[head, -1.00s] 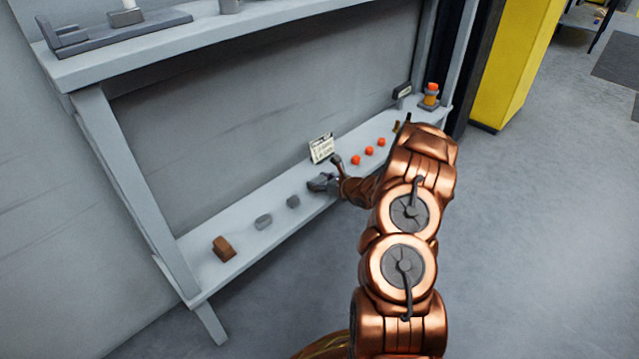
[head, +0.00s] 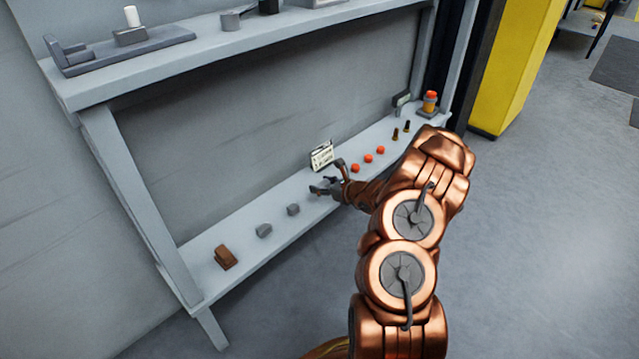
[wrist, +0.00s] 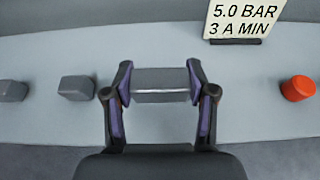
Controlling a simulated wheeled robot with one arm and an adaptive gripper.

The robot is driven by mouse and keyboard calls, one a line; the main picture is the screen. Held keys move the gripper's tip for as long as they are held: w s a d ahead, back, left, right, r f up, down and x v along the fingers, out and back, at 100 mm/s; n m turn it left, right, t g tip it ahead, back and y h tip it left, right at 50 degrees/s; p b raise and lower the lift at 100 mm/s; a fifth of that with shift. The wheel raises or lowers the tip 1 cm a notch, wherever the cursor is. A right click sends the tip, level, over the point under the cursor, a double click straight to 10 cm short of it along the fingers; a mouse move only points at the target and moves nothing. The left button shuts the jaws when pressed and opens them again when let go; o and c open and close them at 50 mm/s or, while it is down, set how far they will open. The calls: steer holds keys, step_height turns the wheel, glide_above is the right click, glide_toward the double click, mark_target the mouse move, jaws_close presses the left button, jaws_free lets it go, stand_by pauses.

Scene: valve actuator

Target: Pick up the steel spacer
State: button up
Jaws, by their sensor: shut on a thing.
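My gripper (head: 325,187) is over the lower shelf (head: 232,235) in the head view, in front of a small sign. In the wrist view my gripper (wrist: 159,72) is shut on a grey steel spacer (wrist: 160,88), one finger against each end. The spacer lies level across the jaws and looks larger than the other grey blocks. In the head view it is too small to make out clearly. I cannot tell for sure whether it is clear of the shelf.
Two more grey blocks (head: 293,210) (head: 264,230) and a brown block (head: 225,257) stand to the left on the shelf. The sign (head: 321,156) is close behind my gripper. Several orange pieces (head: 368,158) sit to the right. The upper shelf (head: 150,72) is above.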

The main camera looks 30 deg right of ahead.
steer(key=s+a+r+p, duration=0.1)
steer(key=s+a+p, duration=0.2)
steer(key=s, duration=1)
steer(key=shift+s+r, duration=0.2)
steer(key=shift+s, duration=0.15)
